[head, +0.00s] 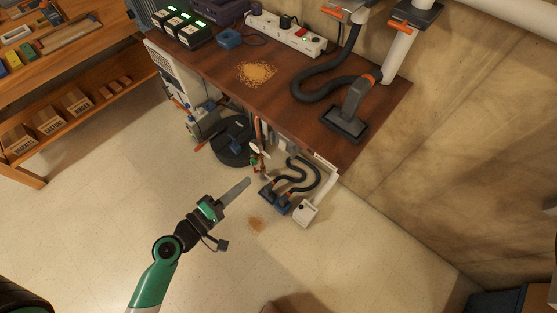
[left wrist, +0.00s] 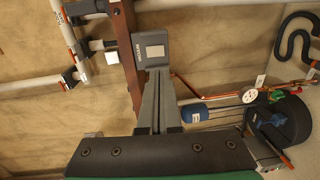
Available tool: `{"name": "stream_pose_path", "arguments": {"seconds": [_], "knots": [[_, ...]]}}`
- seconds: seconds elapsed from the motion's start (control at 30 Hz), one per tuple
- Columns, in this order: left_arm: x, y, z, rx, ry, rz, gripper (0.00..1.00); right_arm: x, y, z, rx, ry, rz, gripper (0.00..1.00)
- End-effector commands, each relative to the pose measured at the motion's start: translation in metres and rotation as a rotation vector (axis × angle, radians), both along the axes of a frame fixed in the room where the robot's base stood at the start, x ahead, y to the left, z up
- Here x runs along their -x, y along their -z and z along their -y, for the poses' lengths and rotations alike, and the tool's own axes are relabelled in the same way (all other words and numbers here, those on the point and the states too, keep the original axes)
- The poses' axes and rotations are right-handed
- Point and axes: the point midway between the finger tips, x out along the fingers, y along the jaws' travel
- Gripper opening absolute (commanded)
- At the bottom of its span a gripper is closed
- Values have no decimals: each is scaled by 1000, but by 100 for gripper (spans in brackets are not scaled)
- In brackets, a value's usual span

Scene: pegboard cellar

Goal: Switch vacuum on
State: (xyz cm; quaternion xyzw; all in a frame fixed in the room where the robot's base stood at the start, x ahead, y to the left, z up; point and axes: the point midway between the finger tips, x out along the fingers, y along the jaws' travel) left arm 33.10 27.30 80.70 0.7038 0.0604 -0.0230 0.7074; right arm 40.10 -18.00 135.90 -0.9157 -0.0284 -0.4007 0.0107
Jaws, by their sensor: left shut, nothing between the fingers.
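My left gripper (head: 248,181) is shut and empty, low in front of the workbench and pointing to the upper right in the head view. In the left wrist view its fingers (left wrist: 158,72) point at a grey box (left wrist: 151,50) with a pale square panel and small lettering on its side, beside a brown bar. The fingertips overlap the box's lower edge in that picture; I cannot tell whether they touch it. The panel's on or off state is unclear. A round black bin (head: 233,150) stands under the bench; it also shows in the left wrist view (left wrist: 290,122). My right gripper is not in view.
The workbench (head: 215,60) carries a power strip (head: 287,35), chargers (head: 181,27) and a sawdust pile (head: 257,73). Black hoses (head: 300,172) and a white box (head: 306,212) are below its front edge. A wooden shelf (head: 70,125) stands at left. The floor in front is mostly clear.

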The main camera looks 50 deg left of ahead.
Motion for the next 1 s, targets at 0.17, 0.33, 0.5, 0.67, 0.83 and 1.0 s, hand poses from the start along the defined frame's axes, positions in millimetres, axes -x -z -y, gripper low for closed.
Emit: {"name": "stream_pose_path", "arguments": {"seconds": [0.17, 0.33, 0.5, 0.67, 0.83, 1.0], "knots": [[4, 4, -6, 2, -21, -6, 0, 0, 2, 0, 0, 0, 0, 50], [3, 4, -6, 0, -20, -6, 0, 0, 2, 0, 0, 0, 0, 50], [-6, 4, -6, -2, -17, -5, 0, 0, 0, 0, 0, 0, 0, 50], [-31, 6, -7, -3, -15, -3, 0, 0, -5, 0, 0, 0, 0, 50], [-69, 10, -10, -4, -16, -3, 0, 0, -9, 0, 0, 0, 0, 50], [-104, 16, -12, -2, -16, -3, 0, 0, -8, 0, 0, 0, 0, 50]]}}
